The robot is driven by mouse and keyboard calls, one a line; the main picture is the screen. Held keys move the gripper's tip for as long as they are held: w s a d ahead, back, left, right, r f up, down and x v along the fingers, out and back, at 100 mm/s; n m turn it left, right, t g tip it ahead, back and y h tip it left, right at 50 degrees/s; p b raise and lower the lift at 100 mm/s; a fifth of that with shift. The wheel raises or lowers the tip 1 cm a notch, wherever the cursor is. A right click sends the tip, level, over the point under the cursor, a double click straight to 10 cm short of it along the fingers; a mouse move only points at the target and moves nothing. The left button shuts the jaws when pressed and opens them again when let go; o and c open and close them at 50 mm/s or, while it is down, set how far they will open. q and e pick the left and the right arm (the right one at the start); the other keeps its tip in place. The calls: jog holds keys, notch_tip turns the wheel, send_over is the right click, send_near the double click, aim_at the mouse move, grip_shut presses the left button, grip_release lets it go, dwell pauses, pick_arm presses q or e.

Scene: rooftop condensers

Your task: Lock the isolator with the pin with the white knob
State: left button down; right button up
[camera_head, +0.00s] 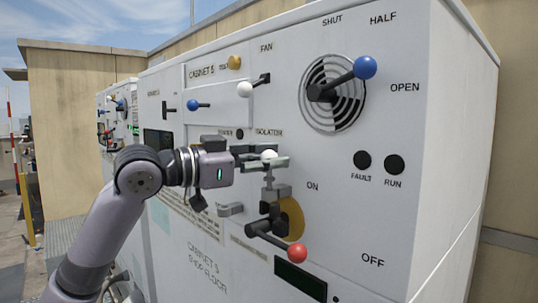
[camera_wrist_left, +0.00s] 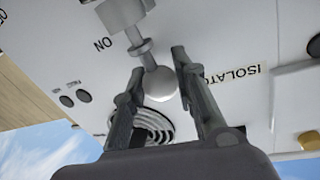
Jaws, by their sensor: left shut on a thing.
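The pin's white knob (camera_head: 269,155) is between the fingers of my left gripper (camera_head: 262,160), which is shut on it. The knob also shows between the fingertips in the left wrist view (camera_wrist_left: 160,84). The pin's grey shaft (camera_head: 269,175) points down, upright, to a grey bracket (camera_head: 277,192); how far it sits in the bracket I cannot tell. Below is the isolator, a black lever with a red knob (camera_head: 297,253) over a yellow disc (camera_head: 293,215). The lever points down and right, towards OFF. My right gripper is not in view.
The white cabinet front (camera_head: 400,225) carries a blue-knobbed lever (camera_head: 365,67) on a striped dial, a white-knobbed FAN lever (camera_head: 245,89) and a smaller blue-knobbed lever (camera_head: 193,104). A small grey bracket (camera_head: 231,210) juts out left of the isolator.

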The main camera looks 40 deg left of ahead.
pick_arm(q)
jog(key=shift+f+b, duration=0.55)
jog(key=shift+f, duration=0.1)
dwell(0.4)
jog(key=c, duration=1.2)
grip_release()
